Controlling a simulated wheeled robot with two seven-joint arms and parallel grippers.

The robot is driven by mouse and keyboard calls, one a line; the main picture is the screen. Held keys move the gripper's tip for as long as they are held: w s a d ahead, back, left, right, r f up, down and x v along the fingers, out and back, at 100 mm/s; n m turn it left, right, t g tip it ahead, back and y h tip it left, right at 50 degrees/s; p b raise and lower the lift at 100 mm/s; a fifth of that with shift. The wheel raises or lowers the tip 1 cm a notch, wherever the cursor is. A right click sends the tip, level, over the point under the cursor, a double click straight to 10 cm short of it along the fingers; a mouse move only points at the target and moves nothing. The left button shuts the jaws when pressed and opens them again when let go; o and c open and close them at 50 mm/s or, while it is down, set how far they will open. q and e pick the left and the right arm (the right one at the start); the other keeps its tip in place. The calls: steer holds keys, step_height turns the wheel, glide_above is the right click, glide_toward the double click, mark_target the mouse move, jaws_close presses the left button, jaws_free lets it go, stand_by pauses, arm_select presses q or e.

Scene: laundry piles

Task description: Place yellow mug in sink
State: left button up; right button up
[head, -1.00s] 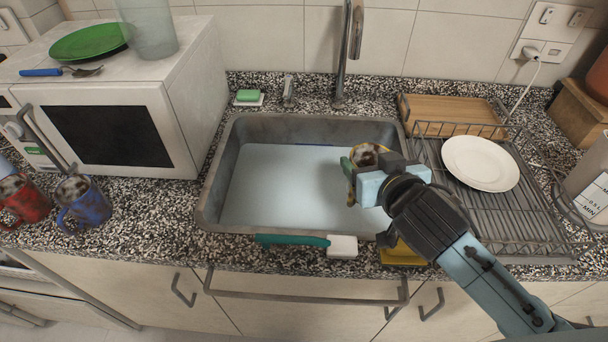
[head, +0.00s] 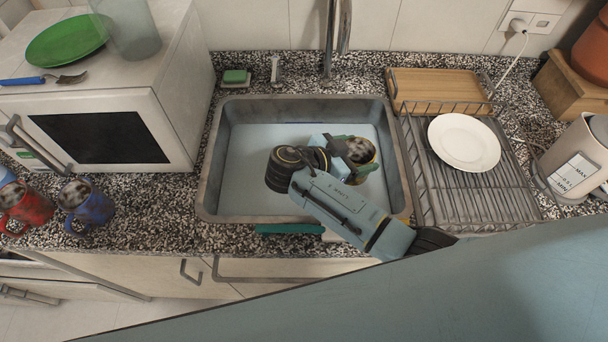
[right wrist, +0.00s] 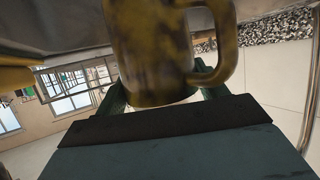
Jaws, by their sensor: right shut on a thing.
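The yellow mug (head: 362,152) has dark stains and is held by my right gripper (head: 350,150) over the right half of the sink (head: 212,165). In the right wrist view the mug (right wrist: 150,50) fills the top middle, between the green fingers, with its handle to the right. My right gripper (right wrist: 155,95) is shut on it. In the head view the mug's dark opening faces up. I cannot tell whether its base touches the sink floor. My left gripper is not in view.
A faucet (head: 330,40) stands behind the sink. A dish rack (head: 450,205) with a white plate (head: 464,142) is to the right. Red (head: 26,207) and blue (head: 88,204) mugs stand left. A green-handled brush (head: 290,229) lies at the front edge.

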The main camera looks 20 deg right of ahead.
steer(key=shift+s+a+r+m+g, duration=0.25)
steer(key=shift+a+r+m+g, duration=0.25)
steer(key=shift+r+g, duration=0.1)
steer(key=shift+s+a+f+g, duration=0.15)
steer(key=shift+g, duration=0.15)
step_height(320, 180, down, 4)
steer(key=shift+f+b, duration=0.25)
steer(key=shift+b, duration=0.65)
steer(key=shift+f+b, duration=0.6)
steer(key=shift+f, duration=1.95)
steer(key=shift+f+b, duration=0.65)
steer(key=o, duration=1.2)
steer(key=shift+s, duration=0.1)
steer(key=shift+c, duration=0.2)
steer(key=shift+r, duration=0.15)
